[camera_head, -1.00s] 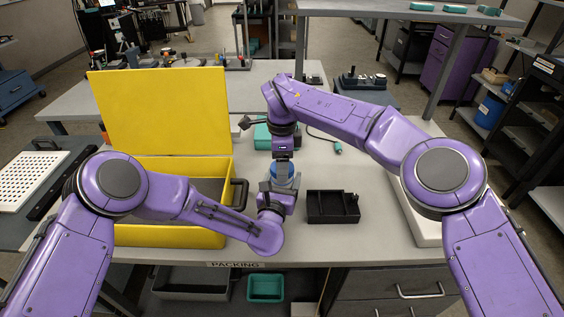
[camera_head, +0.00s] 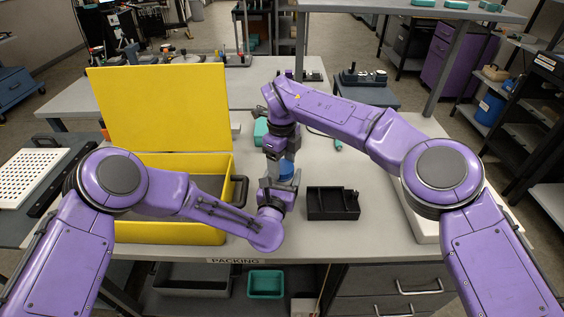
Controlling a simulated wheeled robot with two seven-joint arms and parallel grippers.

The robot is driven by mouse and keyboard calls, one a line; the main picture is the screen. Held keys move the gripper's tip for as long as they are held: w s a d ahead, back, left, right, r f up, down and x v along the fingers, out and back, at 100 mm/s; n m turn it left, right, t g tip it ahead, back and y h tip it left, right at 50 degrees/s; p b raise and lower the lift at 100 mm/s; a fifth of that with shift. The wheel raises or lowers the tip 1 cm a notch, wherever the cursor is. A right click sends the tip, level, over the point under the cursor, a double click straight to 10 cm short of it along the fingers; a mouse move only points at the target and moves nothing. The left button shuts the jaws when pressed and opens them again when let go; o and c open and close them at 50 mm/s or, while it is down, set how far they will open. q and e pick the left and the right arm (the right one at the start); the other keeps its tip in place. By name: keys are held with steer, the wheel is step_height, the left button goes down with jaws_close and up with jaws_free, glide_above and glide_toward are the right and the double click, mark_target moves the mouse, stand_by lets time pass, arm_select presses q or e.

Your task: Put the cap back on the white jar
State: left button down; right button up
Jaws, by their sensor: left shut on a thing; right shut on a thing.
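A blue cap (camera_head: 286,169) shows at the middle of the packing table, between my two grippers. My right gripper (camera_head: 283,165) comes down from above and is shut on the cap. My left gripper (camera_head: 282,184) is below it, shut at the height of the jar. The white jar is almost wholly hidden behind the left gripper and wrist. I cannot tell whether the cap is seated on the jar.
An open yellow case (camera_head: 212,236) with its lid up stands at left. A black divided tray (camera_head: 333,216) lies just right of the grippers. A teal item (camera_head: 261,131) is behind them. The table front between case and tray is partly clear.

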steer(key=m, duration=0.6)
steer(key=shift+m, duration=0.3)
steer(key=m, duration=1.5)
steer(key=shift+m, duration=0.4)
steer(key=m, duration=0.6)
steer(key=shift+d, duration=0.1)
steer(key=m, duration=1.3)
